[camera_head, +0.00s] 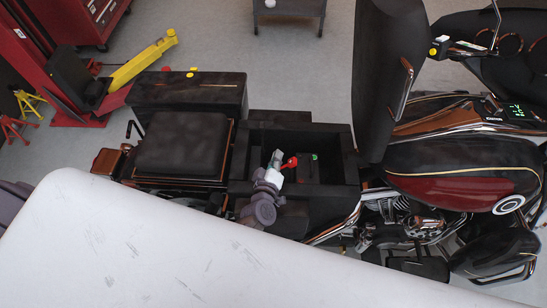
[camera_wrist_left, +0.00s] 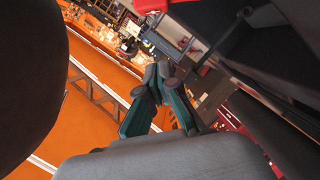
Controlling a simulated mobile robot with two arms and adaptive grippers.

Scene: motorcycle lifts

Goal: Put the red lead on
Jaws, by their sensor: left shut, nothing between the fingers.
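The red lead (camera_head: 290,162) shows as a small red end inside the open compartment under the motorcycle's raised seat. It lies at or just right of the fingertips of my left gripper (camera_head: 277,157); I cannot tell whether they touch. A dark battery-like block (camera_head: 306,170) with a small green mark sits right beside the red end. I cannot tell whether the lead is on a terminal. My left gripper points into the compartment and is shut and empty. In the left wrist view its fingers (camera_wrist_left: 158,76) are close together at the tips. My right gripper is not in view.
The compartment's dark walls (camera_head: 335,133) surround the gripper closely. The raised seat (camera_head: 385,75) stands to the right, near the tank (camera_head: 465,180). A black pad (camera_head: 183,143) and side case (camera_head: 190,92) are left.

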